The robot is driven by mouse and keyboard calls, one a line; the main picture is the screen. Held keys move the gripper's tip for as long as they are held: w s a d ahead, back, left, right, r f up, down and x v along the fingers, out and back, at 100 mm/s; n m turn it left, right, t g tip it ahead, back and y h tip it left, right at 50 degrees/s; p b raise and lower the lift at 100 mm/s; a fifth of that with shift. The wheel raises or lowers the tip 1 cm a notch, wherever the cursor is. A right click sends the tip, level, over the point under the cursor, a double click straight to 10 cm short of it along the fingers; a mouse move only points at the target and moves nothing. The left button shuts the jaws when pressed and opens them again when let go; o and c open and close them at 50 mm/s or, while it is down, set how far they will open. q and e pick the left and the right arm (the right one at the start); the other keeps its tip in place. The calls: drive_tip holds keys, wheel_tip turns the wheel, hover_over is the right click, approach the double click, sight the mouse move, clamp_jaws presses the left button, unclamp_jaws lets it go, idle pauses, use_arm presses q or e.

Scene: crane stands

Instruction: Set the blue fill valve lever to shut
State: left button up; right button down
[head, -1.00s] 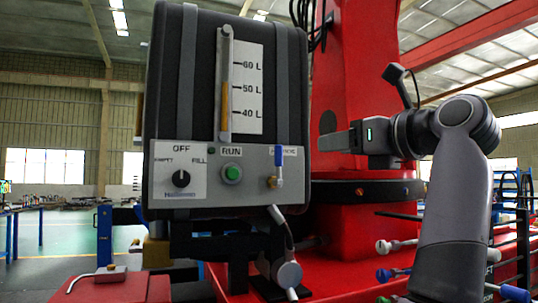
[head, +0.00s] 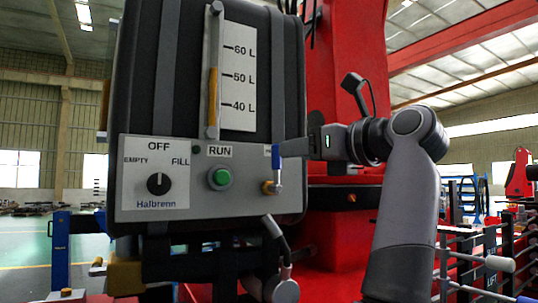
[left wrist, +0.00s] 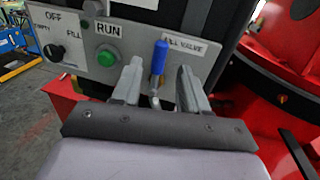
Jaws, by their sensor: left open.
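The blue fill valve lever (head: 275,158) stands upright, handle up, above a brass valve (head: 267,187) at the lower right of the grey control panel (head: 212,200). In the left wrist view, the lever (left wrist: 160,57) stands below and left of the FILL VALVE label (left wrist: 191,45). My left gripper (head: 282,150) reaches in from the right in the head view, its tips at the lever. In the left wrist view, my open left gripper (left wrist: 160,82) has a finger on each side of the lever, with gaps visible. My right gripper is not in view.
A black selector knob (head: 158,184) and a green RUN button (head: 220,177) sit left of the lever. A sight gauge (head: 213,90) rises above them on the dark tank (head: 180,60). A red crane structure (head: 345,80) stands close behind my arm.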

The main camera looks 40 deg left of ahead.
sight(276, 159)
use_arm(q)
drive_tip(key=shift+w+a+p, duration=0.15)
drive_tip(key=shift+a+p, duration=0.15)
drive_tip(key=shift+a, duration=1.45)
drive_tip(key=shift+w+a+p, duration=0.1)
drive_tip(key=shift+a+p, duration=0.2)
drive_tip(key=shift+a, duration=1.45)
clamp_jaws()
